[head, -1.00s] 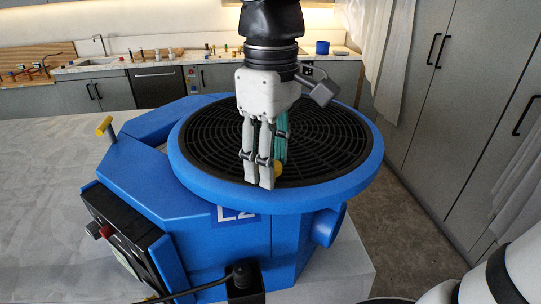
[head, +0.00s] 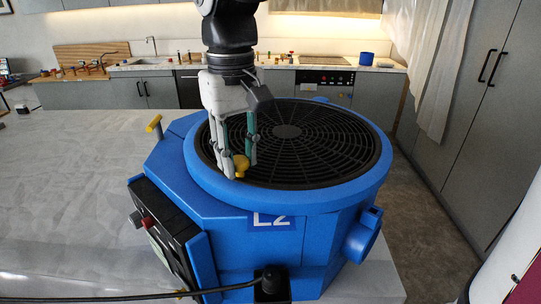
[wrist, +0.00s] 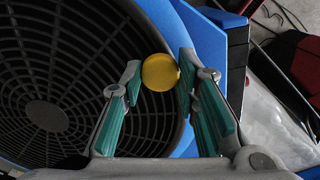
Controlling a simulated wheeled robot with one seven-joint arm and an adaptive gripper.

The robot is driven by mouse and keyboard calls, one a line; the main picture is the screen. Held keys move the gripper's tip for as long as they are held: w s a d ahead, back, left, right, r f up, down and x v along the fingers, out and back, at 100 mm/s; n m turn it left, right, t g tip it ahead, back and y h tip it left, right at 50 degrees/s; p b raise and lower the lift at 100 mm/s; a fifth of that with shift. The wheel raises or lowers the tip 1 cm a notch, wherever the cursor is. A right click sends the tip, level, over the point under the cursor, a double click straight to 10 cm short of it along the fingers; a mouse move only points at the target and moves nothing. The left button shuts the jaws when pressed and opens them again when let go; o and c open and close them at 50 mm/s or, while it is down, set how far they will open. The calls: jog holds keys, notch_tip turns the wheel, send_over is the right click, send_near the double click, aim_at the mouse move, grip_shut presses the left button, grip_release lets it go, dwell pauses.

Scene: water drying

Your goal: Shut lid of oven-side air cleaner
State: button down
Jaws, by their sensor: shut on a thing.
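The air cleaner is a blue unit (head: 225,245) with an "L2" label on its front, standing on a pale surface. Its round lid has a blue rim (head: 330,195) and a black grille (head: 320,150). The lid lies about level over the body; I cannot tell whether it is fully seated. My gripper (head: 238,165) is at the lid's front-left edge, shut on a yellow knob (head: 241,166). In the wrist view the knob (wrist: 160,72) sits between the fingertips of my gripper (wrist: 160,75), with the grille (wrist: 60,80) to the left.
A yellow-topped grey peg (head: 154,124) stands up at the unit's left. A black cable (head: 130,298) runs to the unit's front. The pale table (head: 70,170) is clear on the left. A counter with an oven (head: 325,79) is behind; tall grey cabinets (head: 470,130) stand right.

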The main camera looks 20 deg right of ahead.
jog(key=w+a+m, duration=0.1)
jog(key=w+a, duration=0.1)
jog(key=w, duration=0.1)
jog(key=w+a+m, duration=0.1)
jog(key=w+a, duration=0.1)
jog(key=w, duration=0.1)
jog(key=w+a, duration=0.2)
jog(key=w, duration=0.1)
jog(key=shift+a+m, duration=0.2)
jog(key=shift+m, duration=0.2)
jog(key=shift+w+a+r, duration=0.1)
jog(key=shift+w+a, duration=0.05)
jog(key=shift+w, duration=0.2)
jog(key=c, duration=1.2)
grip_release()
jog(key=shift+w+a, duration=0.1)
jog(key=shift+r, duration=0.15)
notch_tip(320, 180, up, 12)
jog(key=shift+f, duration=0.2)
jog(key=shift+d, duration=0.2)
